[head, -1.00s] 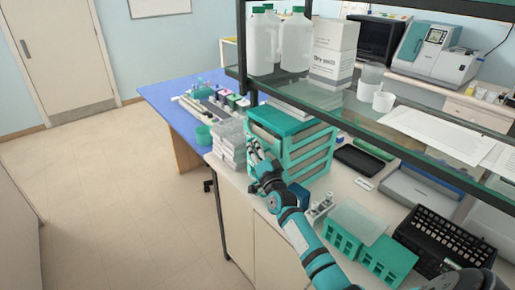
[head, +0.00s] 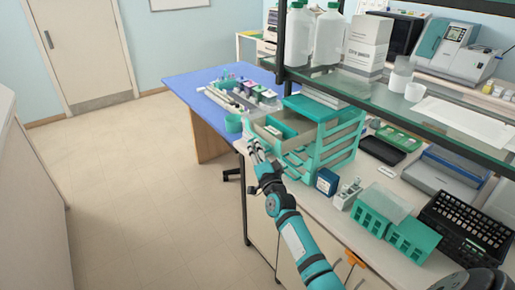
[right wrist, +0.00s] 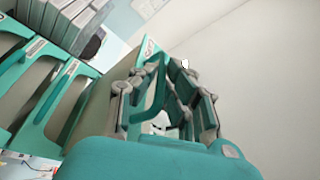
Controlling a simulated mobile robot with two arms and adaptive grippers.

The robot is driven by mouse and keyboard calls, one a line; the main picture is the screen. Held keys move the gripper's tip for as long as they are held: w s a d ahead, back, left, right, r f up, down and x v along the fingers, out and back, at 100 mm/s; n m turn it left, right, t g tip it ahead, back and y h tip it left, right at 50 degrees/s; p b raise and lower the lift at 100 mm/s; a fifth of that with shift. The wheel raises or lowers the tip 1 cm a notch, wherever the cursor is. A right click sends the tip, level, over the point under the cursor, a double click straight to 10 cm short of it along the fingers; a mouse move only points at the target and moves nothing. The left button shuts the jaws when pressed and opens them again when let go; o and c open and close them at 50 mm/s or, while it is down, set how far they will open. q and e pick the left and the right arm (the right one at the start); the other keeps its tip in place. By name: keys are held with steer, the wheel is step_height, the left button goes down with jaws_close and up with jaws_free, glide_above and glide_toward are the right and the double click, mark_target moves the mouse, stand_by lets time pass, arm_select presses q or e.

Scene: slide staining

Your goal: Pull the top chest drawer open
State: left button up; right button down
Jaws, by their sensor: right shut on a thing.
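The teal and grey drawer chest (head: 330,150) stands on the bench below the shelf. My right gripper (head: 257,152) is at the front of this drawer. In the right wrist view, the fingers (right wrist: 165,105) are closed around the teal drawer handle (right wrist: 152,95), and the drawer's grey side (right wrist: 95,105) shows beside them. The lower drawers are shut. My left gripper is not in view.
The blue table (head: 200,85) with a green cup (head: 233,123) is behind the drawer. A dark blue box (head: 326,181) and teal racks (head: 410,240) stand on the bench at right. The shelf edge (head: 400,110) runs above. The floor (head: 130,190) at left is clear.

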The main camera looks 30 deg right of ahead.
steer(key=c, duration=1.4)
jaws_free()
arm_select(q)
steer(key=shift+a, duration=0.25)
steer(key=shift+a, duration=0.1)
arm_select(e)
steer(key=shift+s, duration=0.1)
steer(key=v, duration=1.2)
steer(key=shift+d, duration=0.1)
